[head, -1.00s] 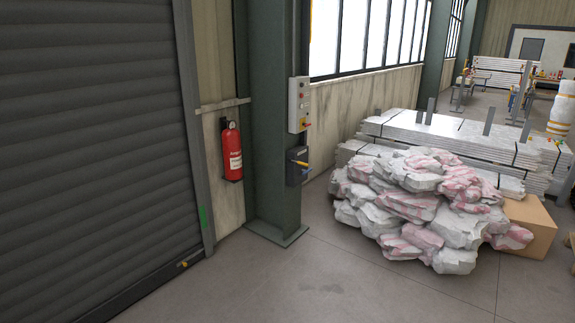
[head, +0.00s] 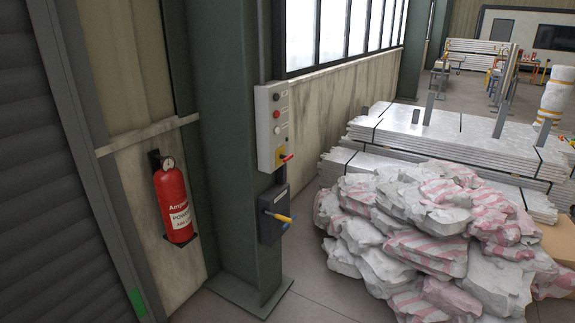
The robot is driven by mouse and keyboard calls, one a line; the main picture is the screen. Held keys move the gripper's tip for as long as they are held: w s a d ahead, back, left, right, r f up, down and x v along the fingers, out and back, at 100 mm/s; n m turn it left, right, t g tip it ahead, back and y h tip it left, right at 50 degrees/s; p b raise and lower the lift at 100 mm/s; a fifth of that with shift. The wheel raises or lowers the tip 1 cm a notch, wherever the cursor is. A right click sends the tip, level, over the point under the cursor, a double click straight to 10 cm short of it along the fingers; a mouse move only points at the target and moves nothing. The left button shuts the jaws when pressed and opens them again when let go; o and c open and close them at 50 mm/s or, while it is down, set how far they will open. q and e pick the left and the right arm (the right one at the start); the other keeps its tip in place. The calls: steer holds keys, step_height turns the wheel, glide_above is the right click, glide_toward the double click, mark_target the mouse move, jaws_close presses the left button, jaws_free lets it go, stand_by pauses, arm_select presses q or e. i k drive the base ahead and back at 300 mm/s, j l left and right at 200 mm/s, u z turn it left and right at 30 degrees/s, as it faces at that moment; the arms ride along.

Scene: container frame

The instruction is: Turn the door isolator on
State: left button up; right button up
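A grey control box (head: 272,126) with several round buttons is mounted on the green steel column. At its bottom is a yellow plate with a red rotary handle (head: 286,158), which points to the right. Which of the two is the door isolator is not labelled legibly. Neither of my grippers shows in the head view.
A grey roller door (head: 45,200) fills the left. A red fire extinguisher (head: 173,205) hangs on the wall left of the green column (head: 222,180). A heap of grey and pink sacks (head: 440,240) and stacked white panels (head: 450,140) take up the right. Some bare floor (head: 325,290) shows between column and sacks.

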mark_target(285, 159)
steer(key=i+l+u, duration=0.1)
steer(key=i+l, duration=0.25)
steer(key=i+l+u, duration=0.15)
steer(key=i+l, duration=0.2)
steer(key=i+l+u, duration=0.1)
steer(key=i+l, duration=0.25)
steer(key=l, duration=0.15)
steer(key=i+l+u, duration=0.15)
steer(key=i+l, duration=0.15)
steer(key=l, duration=0.2)
